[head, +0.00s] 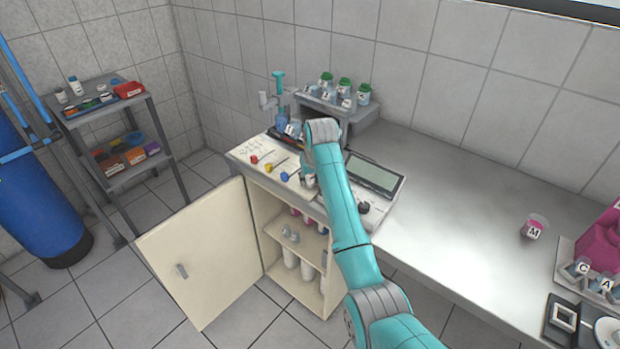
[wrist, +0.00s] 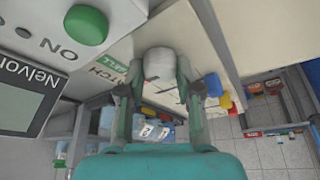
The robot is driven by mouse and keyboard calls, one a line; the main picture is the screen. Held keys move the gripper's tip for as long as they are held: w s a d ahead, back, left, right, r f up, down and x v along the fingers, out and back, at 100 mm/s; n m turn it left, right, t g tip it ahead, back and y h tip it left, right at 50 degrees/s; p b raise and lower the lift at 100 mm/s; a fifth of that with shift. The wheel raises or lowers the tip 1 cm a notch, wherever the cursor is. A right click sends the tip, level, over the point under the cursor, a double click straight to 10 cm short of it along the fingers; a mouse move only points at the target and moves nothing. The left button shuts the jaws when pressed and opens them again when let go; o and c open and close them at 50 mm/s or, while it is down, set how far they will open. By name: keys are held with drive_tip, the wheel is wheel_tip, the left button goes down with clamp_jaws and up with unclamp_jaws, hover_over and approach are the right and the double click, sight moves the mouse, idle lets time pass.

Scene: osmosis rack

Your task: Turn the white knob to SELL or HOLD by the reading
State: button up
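The white knob (wrist: 159,63) stands between the two fingers of my gripper (wrist: 160,75) in the wrist view. The fingers flank it closely; I cannot tell whether they press on it. A green label ending in "ELL" (wrist: 127,68) is just left of the knob, partly hidden by a finger. No HOLD label is readable. The meter (wrist: 60,50), marked "Nelvor", has a grey-green display (wrist: 18,105) with no legible reading.
Red (head: 254,159), yellow (head: 268,168) and blue (head: 285,176) valve handles sit left of my gripper. A green button (wrist: 86,25) is on the meter, and a black knob (head: 364,207) is at its front. The cabinet door (head: 200,250) stands open below.

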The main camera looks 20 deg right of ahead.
clamp_jaws()
drive_tip(key=n, duration=0.2)
drive_tip(key=n+y, duration=0.1)
drive_tip(key=n, duration=0.1)
drive_tip(key=shift+d+g+y, duration=0.1)
drive_tip(key=shift+g+y, duration=0.2)
drive_tip(key=shift+n+g+y, duration=0.4)
drive_tip(key=shift+n+y, duration=0.4)
drive_tip(key=shift+n, duration=1.7)
drive_tip(key=o, duration=0.8)
unclamp_jaws()
drive_tip(key=shift+o, duration=0.2)
